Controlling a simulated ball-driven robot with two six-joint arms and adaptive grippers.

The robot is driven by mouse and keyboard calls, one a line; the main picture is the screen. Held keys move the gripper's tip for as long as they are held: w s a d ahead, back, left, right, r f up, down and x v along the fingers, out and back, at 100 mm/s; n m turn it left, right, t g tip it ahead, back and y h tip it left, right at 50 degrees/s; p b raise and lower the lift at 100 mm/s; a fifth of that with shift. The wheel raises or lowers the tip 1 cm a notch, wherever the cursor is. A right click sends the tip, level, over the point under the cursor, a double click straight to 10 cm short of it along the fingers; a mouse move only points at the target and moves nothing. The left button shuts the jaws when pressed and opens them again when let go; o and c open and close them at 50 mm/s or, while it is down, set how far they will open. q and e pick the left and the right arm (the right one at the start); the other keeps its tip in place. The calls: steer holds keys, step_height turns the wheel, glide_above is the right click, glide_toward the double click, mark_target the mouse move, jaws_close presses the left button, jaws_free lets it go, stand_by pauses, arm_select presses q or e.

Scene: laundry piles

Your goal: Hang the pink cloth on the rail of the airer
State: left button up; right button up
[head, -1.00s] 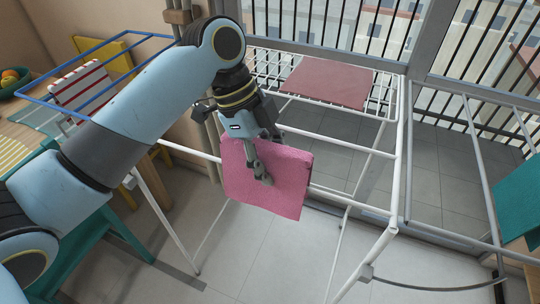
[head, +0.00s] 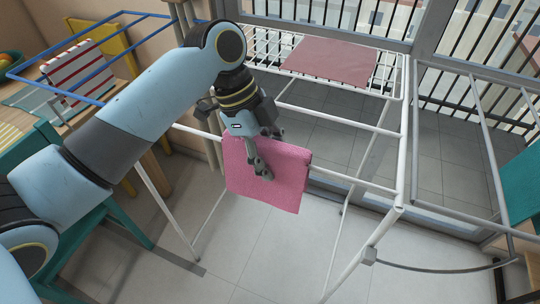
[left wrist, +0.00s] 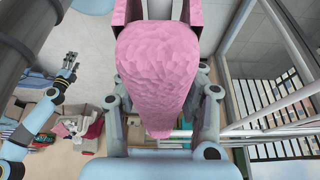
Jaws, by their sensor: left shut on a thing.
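The pink cloth (head: 270,185) hangs at the front rail (head: 350,177) of the white airer, its top edge slightly above the rail line. The rail meets both sides of the cloth and is hidden behind or under it; I cannot tell which. My left gripper (head: 262,165) is shut on the cloth's upper part. In the left wrist view the cloth (left wrist: 160,70) is a rounded fold between the fingers (left wrist: 165,110). My right gripper (left wrist: 70,64) shows small at the left of that view, apart from the cloth, and looks open and empty.
A dull pink cloth (head: 330,62) lies on the airer's back wire rack (head: 262,42). A red-striped cloth (head: 80,72) is by a blue rail frame (head: 95,47) at left. A teal chair (head: 90,235) stands below. Glazed railings bound the back; the floor in front is clear.

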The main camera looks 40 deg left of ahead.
arm_select(q)
steer(key=o, duration=1.3)
steer(key=v, duration=1.2)
